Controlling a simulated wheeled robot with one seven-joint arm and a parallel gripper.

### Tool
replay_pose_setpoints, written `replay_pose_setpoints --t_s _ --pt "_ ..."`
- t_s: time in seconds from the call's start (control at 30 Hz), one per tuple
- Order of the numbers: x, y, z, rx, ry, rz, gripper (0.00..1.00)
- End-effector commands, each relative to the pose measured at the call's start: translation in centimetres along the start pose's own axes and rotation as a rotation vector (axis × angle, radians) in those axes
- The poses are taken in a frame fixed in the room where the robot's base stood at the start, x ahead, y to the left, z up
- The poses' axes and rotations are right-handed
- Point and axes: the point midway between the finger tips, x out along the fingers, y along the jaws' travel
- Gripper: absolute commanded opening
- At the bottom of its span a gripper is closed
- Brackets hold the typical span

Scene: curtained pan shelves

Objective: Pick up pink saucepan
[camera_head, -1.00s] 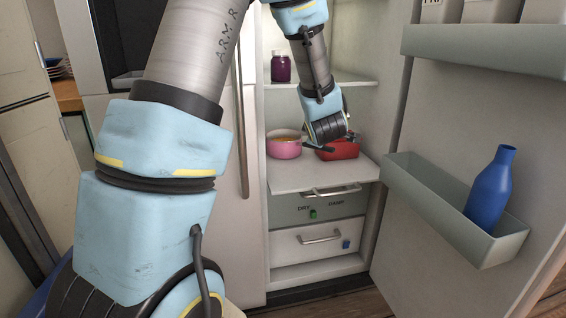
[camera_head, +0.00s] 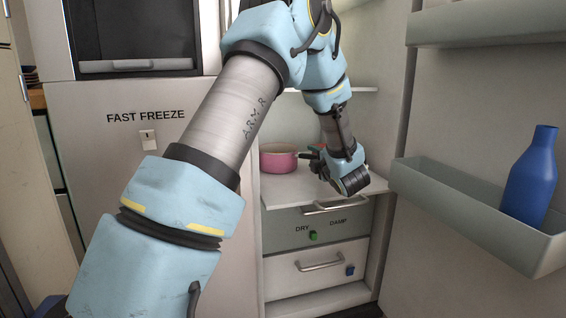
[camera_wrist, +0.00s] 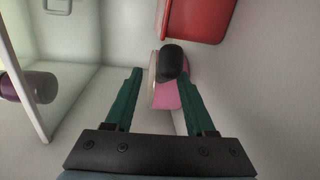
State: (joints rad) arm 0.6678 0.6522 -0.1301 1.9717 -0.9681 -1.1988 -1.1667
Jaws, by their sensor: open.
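The pink saucepan (camera_head: 278,161) stands on the pull-out white shelf inside the open fridge, upright, at the left of the shelf. My gripper (camera_head: 308,156) is low over this shelf, just right of the saucepan, partly covered by my wrist. In the wrist view, my gripper (camera_wrist: 159,76) is open, with its two green fingers apart. The saucepan (camera_wrist: 166,97) shows between and beyond the fingers, and its black handle end (camera_wrist: 174,60) points toward the camera. Whether either finger touches the handle cannot be told.
A red container (camera_wrist: 196,18) lies close beside the handle; my wrist mostly hides it in the head view. A purple jar (camera_wrist: 28,86) is on another shelf. The open door at right has a bin (camera_head: 450,190) with a blue bottle (camera_head: 532,180). Drawers (camera_head: 318,262) are below.

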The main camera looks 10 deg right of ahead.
Motion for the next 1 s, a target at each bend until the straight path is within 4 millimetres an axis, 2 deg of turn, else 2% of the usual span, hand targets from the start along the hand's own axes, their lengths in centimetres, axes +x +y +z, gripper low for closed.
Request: replay_pose_setpoints --t_s 0.4,0.67,1.0 --pt "5.0 -0.4 -0.3 0.001 0.000 0.000 0.55" --pt "5.2 -0.3 -0.3 0.001 -0.001 0.000 0.55" --pt "5.2 -0.3 -0.3 0.001 -0.001 -0.001 0.18"
